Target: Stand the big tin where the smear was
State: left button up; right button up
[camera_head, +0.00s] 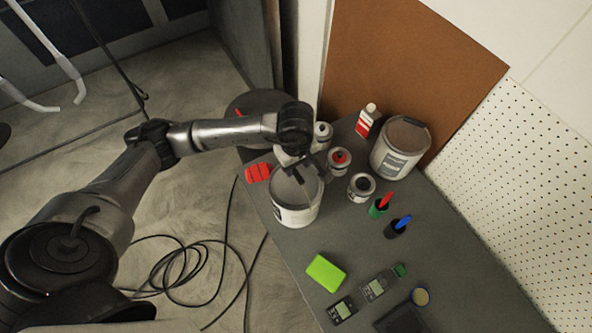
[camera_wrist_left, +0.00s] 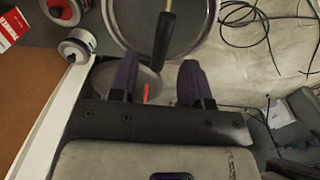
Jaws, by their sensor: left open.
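A big pale tin (camera_head: 296,208) with a grey top stands upright near the table's left edge. Another large tin (camera_head: 400,148) with a label stands at the back right. My left gripper (camera_head: 299,172) is over the far side of the nearer tin. In the left wrist view my open gripper (camera_wrist_left: 158,75) has a dark handle grip (camera_wrist_left: 161,45) in front of the gap between its fingers, with the round tin top (camera_wrist_left: 196,30) behind it. I cannot tell whether the fingers touch it. No smear is visible; my arm and the tins hide part of the table. My right gripper is out of view.
Small cans (camera_head: 361,187) stand between the large tins, and a red-and-white bottle (camera_head: 366,121) behind. A red block (camera_head: 258,173) lies at the left edge. A green block (camera_head: 325,272) and meters (camera_head: 376,287) lie in front.

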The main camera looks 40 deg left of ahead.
pick_arm(q)
notch_tip(320, 180, up, 6)
jog(key=shift+f, duration=0.1)
jog(key=s+d+n+h, duration=0.1)
jog(key=s+d+h, duration=0.1)
jog(key=d+h, duration=0.45)
jog(key=s+d+n+h, duration=0.1)
jog(key=s+d+h, duration=0.25)
jog(key=d, duration=0.65)
jog(key=d+r+n+t+h, duration=0.4)
jog(key=r+n+t+h, duration=0.4)
jog(key=r+n+h, duration=0.4)
jog(key=w+a+f+n+t+y, duration=0.2)
jog(key=a+n+t+y, duration=0.35)
jog(key=n, duration=0.55)
jog(key=w+a+f+n+t+y, duration=0.1)
jog(key=w+a+n+t+y, duration=0.15)
jog(key=n+t+y, duration=0.7)
jog(key=s+a+f+n+g+y, duration=0.2)
jog(key=a+f+n+g+y, duration=0.5)
jog(key=n, duration=0.5)
jog(key=s+f+n+g, duration=0.8)
jog(key=s+f+g, duration=0.4)
jog(key=s+f, duration=0.5)
jog(key=shift+s+f+n, duration=0.35)
jog(key=shift+s+f, duration=0.05)
jog(key=shift+s, duration=0.6)
